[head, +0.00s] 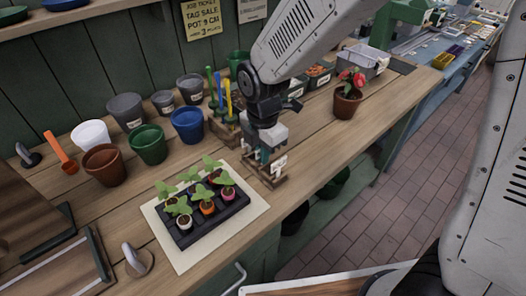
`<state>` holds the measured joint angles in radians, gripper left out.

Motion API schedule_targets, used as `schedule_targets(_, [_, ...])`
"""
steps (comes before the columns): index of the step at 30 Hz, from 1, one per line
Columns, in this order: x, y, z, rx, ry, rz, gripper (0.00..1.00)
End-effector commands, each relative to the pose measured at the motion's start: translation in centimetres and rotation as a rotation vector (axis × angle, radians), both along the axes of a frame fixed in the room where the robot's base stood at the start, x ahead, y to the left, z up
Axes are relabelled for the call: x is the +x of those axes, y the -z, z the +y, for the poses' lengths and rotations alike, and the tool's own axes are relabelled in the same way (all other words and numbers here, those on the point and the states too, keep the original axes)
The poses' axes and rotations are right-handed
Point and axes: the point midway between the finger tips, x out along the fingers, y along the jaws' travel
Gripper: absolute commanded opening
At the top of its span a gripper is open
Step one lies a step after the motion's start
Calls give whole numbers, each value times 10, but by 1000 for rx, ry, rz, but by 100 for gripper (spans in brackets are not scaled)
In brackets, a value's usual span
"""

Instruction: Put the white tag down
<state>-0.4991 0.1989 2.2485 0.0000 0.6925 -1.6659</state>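A white tag (280,164) with dark marks on it stands upright at the small wooden rack (269,181) on the bench, right of the seedling tray. My gripper (266,155) points down directly over this rack, with its tips close beside the white tag. The fingertips are small and partly hidden, so I cannot tell whether they are shut on the tag or only next to it. I also cannot tell whether the tag's lower end rests in the rack.
A black tray (211,221) of potted seedlings lies on a pale mat (184,259) to the left. Several pots, including a blue pot (187,125), stand behind it. Another wooden rack (222,128) holds colored tools. A red-flowered pot (346,103) stands right.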

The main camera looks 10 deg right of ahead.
Motion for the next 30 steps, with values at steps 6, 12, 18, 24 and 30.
schedule_targets(6, [0,1,0,-1,0,1,25])
schedule_targets(12, [0,-1,0,0,0,0,25])
schedule_targets(18, [1,-25,1,3,0,-4,25])
schedule_targets(24, [1,-69,0,3,0,-4,25])
schedule_targets(30, [0,-105,0,2,0,-2,25])
